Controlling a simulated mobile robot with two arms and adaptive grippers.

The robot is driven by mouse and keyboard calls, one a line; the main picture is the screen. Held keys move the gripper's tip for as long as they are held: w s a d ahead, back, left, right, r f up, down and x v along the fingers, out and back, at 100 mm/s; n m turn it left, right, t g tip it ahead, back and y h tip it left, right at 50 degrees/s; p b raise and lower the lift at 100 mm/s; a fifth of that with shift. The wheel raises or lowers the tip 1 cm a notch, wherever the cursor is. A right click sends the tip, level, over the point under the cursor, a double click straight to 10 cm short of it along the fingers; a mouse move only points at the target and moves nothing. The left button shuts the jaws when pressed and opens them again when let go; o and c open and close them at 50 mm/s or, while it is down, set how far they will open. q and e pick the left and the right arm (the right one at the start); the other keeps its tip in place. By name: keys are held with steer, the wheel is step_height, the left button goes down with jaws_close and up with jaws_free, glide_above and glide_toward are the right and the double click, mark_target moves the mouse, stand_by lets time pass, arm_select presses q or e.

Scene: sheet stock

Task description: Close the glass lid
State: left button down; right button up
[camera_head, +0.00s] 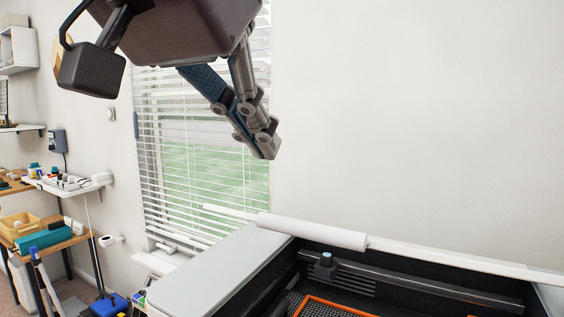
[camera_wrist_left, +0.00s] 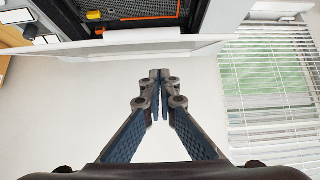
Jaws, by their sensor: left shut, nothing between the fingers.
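The machine (camera_head: 215,268) has a pale grey top and a dark open interior with an orange-edged bed (camera_head: 335,306). A thin white bar, apparently the lid's edge (camera_head: 450,260), runs along the back of the opening with a thicker white cylindrical handle (camera_head: 312,231) on it. In the left wrist view, the lid edge (camera_wrist_left: 85,50) and handle (camera_wrist_left: 150,34) cross the top. My left gripper (camera_head: 266,150) is shut and empty, above and apart from the handle; its closed fingertips (camera_wrist_left: 160,74) point toward it. My right gripper is out of view.
A window with white blinds (camera_head: 190,150) is behind my left gripper, beside a bare wall (camera_head: 420,120). Shelves and a workbench (camera_head: 45,240) with tools stand at the left. The space between gripper and machine looks clear.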

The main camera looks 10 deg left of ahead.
arm_select(q)
step_height(320, 180, up, 5)
steer(key=w+d+g+p, duration=0.1)
steer(key=g+p, duration=0.2)
steer(key=p, duration=0.1)
steer(key=y, duration=0.1)
glide_above(289, 221)
steer(key=w, duration=0.1)
step_height(289, 221, down, 9)
steer(key=shift+r, duration=0.2)
step_height(289, 221, down, 2)
steer(key=shift+s+f, duration=0.1)
steer(key=shift+f, duration=0.1)
steer(key=shift+s+a+f+p, duration=0.1)
steer(key=shift+s+f+p, duration=0.3)
steer(key=shift+f, duration=0.5)
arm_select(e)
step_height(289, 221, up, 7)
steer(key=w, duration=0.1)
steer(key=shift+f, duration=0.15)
arm_select(q)
steer(key=shift+f, duration=0.1)
